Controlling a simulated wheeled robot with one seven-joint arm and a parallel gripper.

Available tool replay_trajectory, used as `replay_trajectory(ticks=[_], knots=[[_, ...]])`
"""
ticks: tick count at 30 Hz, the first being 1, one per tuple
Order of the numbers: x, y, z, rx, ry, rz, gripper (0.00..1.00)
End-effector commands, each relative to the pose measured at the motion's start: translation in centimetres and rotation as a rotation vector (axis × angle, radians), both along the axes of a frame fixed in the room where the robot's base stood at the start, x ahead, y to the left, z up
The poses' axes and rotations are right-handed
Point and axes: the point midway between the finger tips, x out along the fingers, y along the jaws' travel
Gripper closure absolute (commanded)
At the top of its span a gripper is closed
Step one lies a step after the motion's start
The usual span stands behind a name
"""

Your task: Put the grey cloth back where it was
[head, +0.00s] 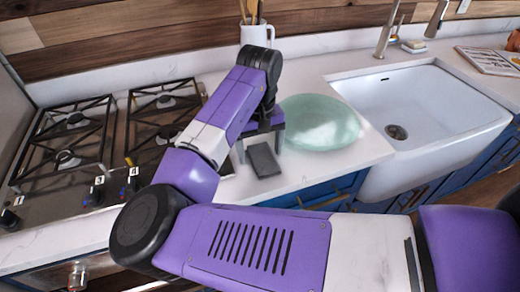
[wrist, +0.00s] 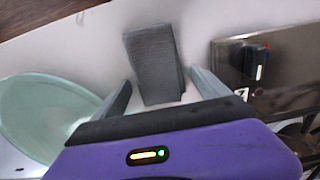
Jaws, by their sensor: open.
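The grey cloth (head: 264,160) is a dark, folded rectangle lying on the white counter between the stove and a pale green plate. In the wrist view the cloth (wrist: 153,64) lies ahead of my gripper, between the lines of its two fingers. My gripper (wrist: 160,88) is open and empty, with one finger to each side of the cloth's near end. In the head view my gripper (head: 258,138) points down at the counter just behind the cloth, partly hidden by my arm. I cannot tell its exact height above the counter.
The pale green plate (head: 320,122) lies close to the right of my gripper. The gas stove (head: 70,150) is on the left, with knobs along its front. The white sink (head: 425,110) is on the right. A utensil crock (head: 256,34) stands behind. The counter's front edge is near the cloth.

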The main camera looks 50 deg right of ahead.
Motion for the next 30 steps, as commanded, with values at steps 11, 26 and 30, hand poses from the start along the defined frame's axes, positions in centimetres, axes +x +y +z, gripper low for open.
replay_trajectory(ticks=[11,26,30], knots=[[0.0,-0.1,5.6,-0.003,-0.003,-0.001,0.15],[0.0,0.0,12.2,0.000,-0.001,-0.001,0.15],[0.0,0.0,12.3,0.000,0.000,-0.001,0.15]])
